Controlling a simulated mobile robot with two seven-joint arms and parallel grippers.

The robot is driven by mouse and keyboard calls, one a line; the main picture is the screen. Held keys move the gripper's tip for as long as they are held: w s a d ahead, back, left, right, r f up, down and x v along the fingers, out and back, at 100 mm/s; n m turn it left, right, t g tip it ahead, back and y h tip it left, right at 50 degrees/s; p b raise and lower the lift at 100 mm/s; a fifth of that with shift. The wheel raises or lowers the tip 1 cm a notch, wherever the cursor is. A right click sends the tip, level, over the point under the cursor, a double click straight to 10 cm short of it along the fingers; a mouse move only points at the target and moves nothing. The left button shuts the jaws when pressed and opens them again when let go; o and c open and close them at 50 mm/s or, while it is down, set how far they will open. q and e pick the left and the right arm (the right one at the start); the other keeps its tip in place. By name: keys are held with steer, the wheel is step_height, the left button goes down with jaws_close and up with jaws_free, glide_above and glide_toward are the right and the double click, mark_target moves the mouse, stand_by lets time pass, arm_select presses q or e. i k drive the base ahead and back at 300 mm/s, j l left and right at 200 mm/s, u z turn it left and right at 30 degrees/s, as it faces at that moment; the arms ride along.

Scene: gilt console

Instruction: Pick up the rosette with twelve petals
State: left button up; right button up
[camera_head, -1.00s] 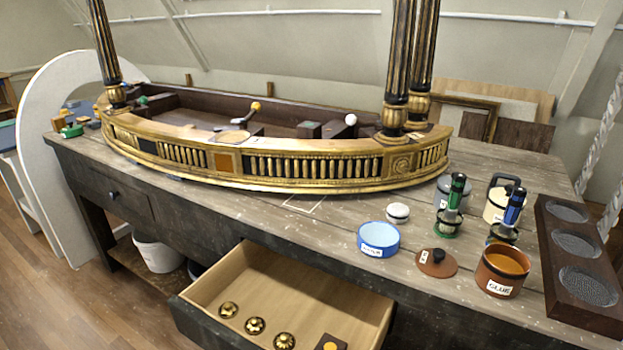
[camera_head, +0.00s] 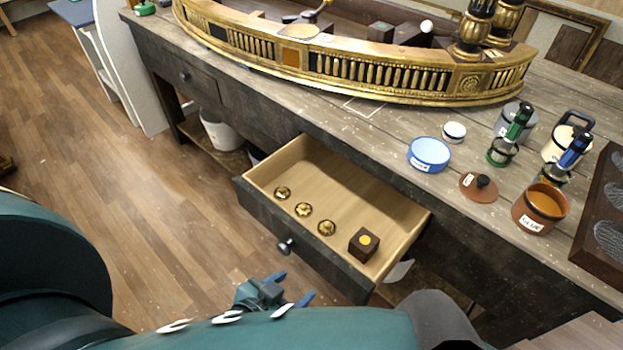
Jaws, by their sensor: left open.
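Three small gold rosettes lie in a slanting row on the floor of the open drawer (camera_head: 375,192): a far-left one (camera_head: 283,192), a middle one (camera_head: 303,210) and a near-right one (camera_head: 327,228). Their petals are too small to count. A dark block with a gold round top (camera_head: 364,243) sits in the drawer's near right part. My left gripper (camera_head: 292,287) is open and empty, with blue fingers, below and in front of the drawer in the picture, apart from the rosettes. My right gripper is not in view.
The drawer front with its round knob (camera_head: 286,246) stands between my left gripper and the rosettes. On the workbench (camera_head: 390,122) are a blue bowl (camera_head: 430,154), a brown lid (camera_head: 478,187), a glue pot (camera_head: 540,206) and the gilt console (camera_head: 380,75). The drawer's middle is bare.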

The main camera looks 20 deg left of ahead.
mark_target(326, 228)
steer(key=l+u, duration=0.4)
steer(key=k+l+u, duration=0.15)
steer(key=u, duration=0.25)
steer(key=k+l+u, duration=0.1)
steer(key=u, duration=0.35)
steer(key=k+l, duration=0.05)
steer(key=l, duration=0.05)
